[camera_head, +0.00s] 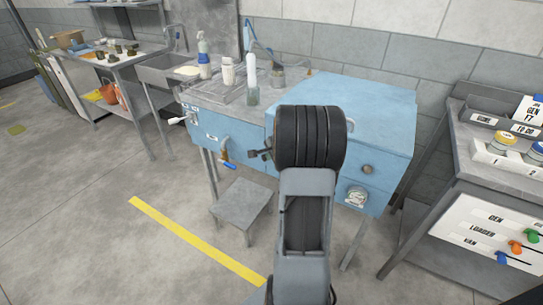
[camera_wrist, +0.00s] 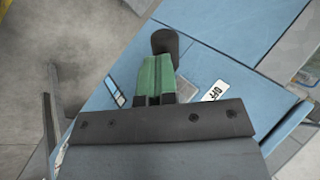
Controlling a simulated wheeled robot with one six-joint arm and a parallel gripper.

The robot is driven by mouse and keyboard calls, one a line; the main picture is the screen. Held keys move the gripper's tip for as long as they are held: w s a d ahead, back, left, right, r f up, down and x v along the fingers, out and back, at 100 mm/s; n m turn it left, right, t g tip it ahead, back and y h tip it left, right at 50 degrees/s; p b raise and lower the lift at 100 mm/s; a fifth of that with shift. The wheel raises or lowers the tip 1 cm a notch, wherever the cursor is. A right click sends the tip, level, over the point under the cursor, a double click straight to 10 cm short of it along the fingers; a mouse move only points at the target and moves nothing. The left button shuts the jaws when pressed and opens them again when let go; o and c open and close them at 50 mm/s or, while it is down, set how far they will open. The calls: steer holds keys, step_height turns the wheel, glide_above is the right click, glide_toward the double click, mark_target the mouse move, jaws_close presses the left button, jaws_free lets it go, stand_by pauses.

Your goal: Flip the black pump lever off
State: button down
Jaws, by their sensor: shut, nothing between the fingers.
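In the wrist view, a black cylindrical knob (camera_wrist: 165,41), which looks like the pump lever's grip, stands just beyond my fingertips. My gripper (camera_wrist: 158,62) has green fingers, shut and empty, close to the knob; I cannot tell whether they touch it. A white "OFF" label (camera_wrist: 213,91) lies on the blue panel to the right of the fingers. In the head view, my wrist hides part of the blue cabinet (camera_head: 345,105). A small dark part (camera_head: 258,154) shows left of my wrist; I cannot tell whether it is lever or gripper.
A brass tap with a blue handle (camera_head: 226,160) and a white-ended lever (camera_head: 178,120) are on the cabinet's left front. Bottles (camera_head: 228,72) stand on top. A grey step stool (camera_head: 243,203) is below. A labelled bench (camera_head: 470,160) stands right.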

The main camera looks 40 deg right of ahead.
steer(key=shift+f, duration=0.1)
steer(key=s+f+p+v, duration=0.1)
steer(key=v, duration=1.3)
steer(key=shift+s+a, duration=0.2)
steer(key=shift+s, duration=0.25)
